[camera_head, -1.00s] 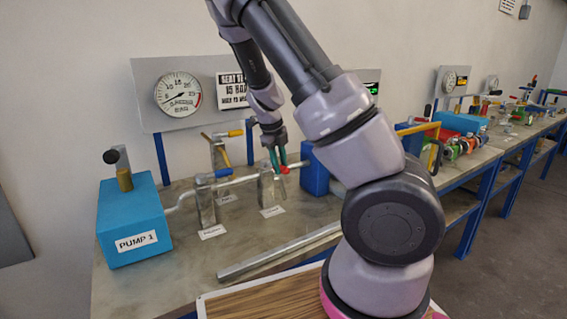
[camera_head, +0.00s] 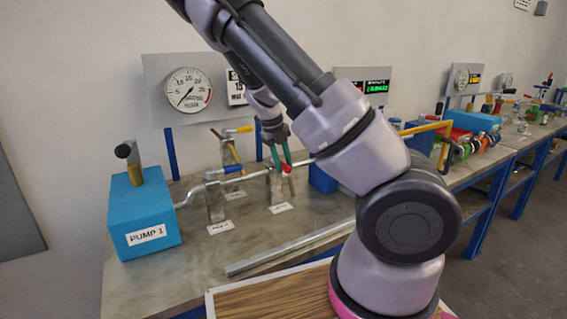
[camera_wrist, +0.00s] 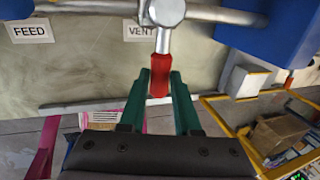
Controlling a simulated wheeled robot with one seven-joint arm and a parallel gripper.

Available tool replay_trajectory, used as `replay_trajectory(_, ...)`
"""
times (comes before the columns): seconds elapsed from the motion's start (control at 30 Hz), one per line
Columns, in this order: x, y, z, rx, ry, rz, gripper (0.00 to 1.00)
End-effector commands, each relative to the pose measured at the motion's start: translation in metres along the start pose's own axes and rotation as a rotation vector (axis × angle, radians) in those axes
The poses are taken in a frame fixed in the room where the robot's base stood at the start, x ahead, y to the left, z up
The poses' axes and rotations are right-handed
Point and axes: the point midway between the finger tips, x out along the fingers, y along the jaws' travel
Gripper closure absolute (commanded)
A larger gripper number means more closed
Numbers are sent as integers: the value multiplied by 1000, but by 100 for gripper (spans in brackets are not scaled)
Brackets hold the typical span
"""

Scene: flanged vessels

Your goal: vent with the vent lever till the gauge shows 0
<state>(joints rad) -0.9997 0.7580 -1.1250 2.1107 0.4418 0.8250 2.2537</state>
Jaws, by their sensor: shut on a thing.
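The vent lever's red grip (camera_wrist: 160,76) hangs from a round metal hub (camera_wrist: 163,12) on the pipe in the wrist view. The VENT label (camera_wrist: 139,30) lies on the bench beside it. My gripper (camera_wrist: 160,82) has its green fingers on both sides of the red grip, shut on it. In the head view my gripper (camera_head: 281,164) is at the red grip (camera_head: 287,169) above the pipe stand. The gauge (camera_head: 188,90) is on a grey panel behind the bench. Its needle points down-left, near the low end; the exact reading is too small to tell.
A blue box labelled PUMP 1 (camera_head: 143,215) stands at the left. A blue block (camera_head: 322,178) is close on the right. A metal bar (camera_head: 290,247) lies along the front.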

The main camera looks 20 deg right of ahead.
Motion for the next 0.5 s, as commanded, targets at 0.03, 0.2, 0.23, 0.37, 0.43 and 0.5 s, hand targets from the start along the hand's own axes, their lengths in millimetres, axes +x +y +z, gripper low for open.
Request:
replay_trajectory(0.03, 0, 2, 0, 3, -1, 4, 100)
replay_trajectory(0.2, 0, 2, 0, 2, -1, 4, 38)
replay_trajectory(0.23, 0, 2, 0, 2, -1, 3, 38)
replay_trajectory(0.37, 0, 1, 0, 1, -1, 3, 38)
replay_trajectory(0.43, 0, 1, 0, 1, -1, 2, 38)
replay_trajectory(0.5, -1, 1, 0, 0, -1, 2, 38)
